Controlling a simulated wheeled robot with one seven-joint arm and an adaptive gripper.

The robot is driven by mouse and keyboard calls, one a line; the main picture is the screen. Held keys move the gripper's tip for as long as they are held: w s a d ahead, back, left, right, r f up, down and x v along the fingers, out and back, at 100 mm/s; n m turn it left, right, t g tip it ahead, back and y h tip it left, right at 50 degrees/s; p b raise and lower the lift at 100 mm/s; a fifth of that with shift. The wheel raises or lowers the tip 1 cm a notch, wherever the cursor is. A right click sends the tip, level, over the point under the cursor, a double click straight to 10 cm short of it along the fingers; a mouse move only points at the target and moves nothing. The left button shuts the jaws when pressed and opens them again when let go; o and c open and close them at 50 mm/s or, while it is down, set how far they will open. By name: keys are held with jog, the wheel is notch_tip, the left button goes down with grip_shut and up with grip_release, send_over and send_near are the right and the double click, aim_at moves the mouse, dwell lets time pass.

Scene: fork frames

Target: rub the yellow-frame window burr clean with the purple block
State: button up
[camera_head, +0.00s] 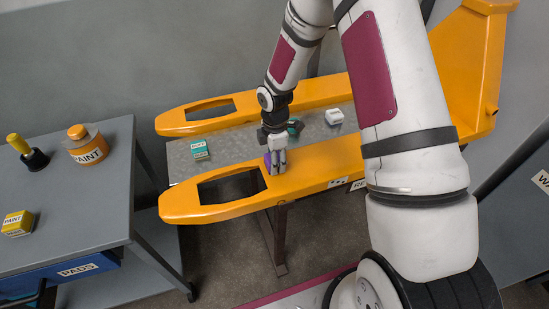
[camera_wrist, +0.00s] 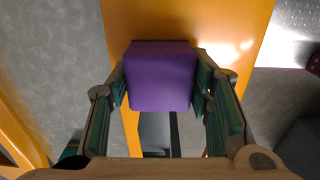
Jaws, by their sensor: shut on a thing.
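My gripper (camera_head: 277,164) is shut on the purple block (camera_head: 268,161) at the right end of the near yellow frame's window (camera_head: 232,187). The near yellow frame (camera_head: 325,163) lies lengthwise across the grey bench. In the wrist view the purple block (camera_wrist: 160,76) sits between both green-padded fingers, over the yellow surface (camera_wrist: 185,20), with the dark window opening (camera_wrist: 156,130) below it in the picture. I cannot tell whether the block touches the frame. No burr can be made out; the block and fingers cover part of the window's end.
A second yellow frame (camera_head: 320,92) with its own window lies behind. Between them, the grey bench top (camera_head: 240,146) holds a teal labelled block (camera_head: 200,150) and a white block (camera_head: 335,117). A side table (camera_head: 105,190) at left carries a paint pot (camera_head: 87,147) and a yellow block (camera_head: 17,223).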

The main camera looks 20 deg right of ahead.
jog(key=shift+s, duration=0.7)
jog(key=shift+w, duration=0.2)
jog(key=shift+w+f+b, duration=0.1)
jog(key=shift+w+b, duration=0.2)
jog(key=shift+w, duration=0.4)
jog(key=shift+s+p, duration=0.45)
jog(key=shift+s, duration=0.25)
jog(key=shift+w+b, duration=0.5)
jog(key=shift+w, duration=0.2)
